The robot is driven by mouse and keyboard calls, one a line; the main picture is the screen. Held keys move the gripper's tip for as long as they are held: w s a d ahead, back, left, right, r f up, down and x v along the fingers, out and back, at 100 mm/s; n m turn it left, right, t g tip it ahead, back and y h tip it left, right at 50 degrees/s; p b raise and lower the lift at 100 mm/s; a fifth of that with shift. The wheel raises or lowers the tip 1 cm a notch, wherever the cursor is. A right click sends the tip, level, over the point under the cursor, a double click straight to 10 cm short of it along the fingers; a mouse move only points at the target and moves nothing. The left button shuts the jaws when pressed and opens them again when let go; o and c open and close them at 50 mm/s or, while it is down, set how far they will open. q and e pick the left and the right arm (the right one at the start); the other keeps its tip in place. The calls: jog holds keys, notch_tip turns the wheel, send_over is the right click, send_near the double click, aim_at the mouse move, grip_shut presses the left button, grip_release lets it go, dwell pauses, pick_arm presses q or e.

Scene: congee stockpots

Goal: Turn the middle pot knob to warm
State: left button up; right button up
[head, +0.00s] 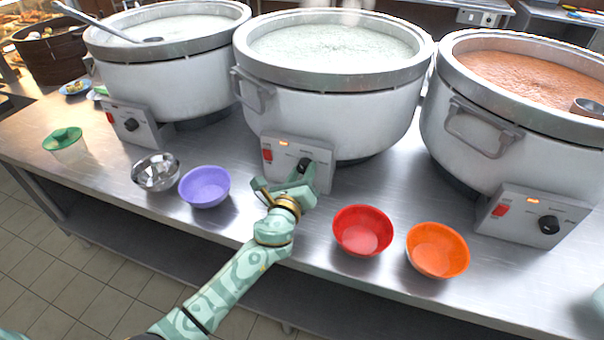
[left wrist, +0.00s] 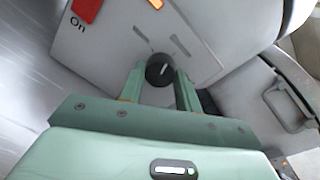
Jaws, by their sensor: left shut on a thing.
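The middle pot (head: 333,90) is a large white stockpot with a grey rim and pale congee inside. Its control box (head: 283,158) on the front has a red switch, a lit orange lamp and a black knob (head: 305,166). My left gripper (head: 302,180) is at the box, shut on the knob. In the left wrist view, the black knob (left wrist: 159,70) sits between the two green fingers (left wrist: 160,88), and its white pointer line shows. The red switch (left wrist: 87,9) is marked "On". The dial markings around the knob are not readable. My right gripper is not in view.
A left pot (head: 165,75) and a right pot (head: 530,110) with orange-brown contents flank it.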

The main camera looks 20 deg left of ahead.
pick_arm(q)
jog(key=n, duration=0.5)
jog(key=shift+n+p, duration=0.3)
jog(key=shift+n, duration=2)
jog(key=o, duration=1)
jog(key=s, duration=0.5)
jog(key=s+p, duration=0.1)
jog(key=s, duration=0.5)
jog(key=s+p, duration=0.1)
jog(key=s, duration=0.4)
jog(key=shift+s+a+r, duration=0.15)
jog(key=shift+a+r, duration=0.05)
jog(key=shift+r, duration=0.2)
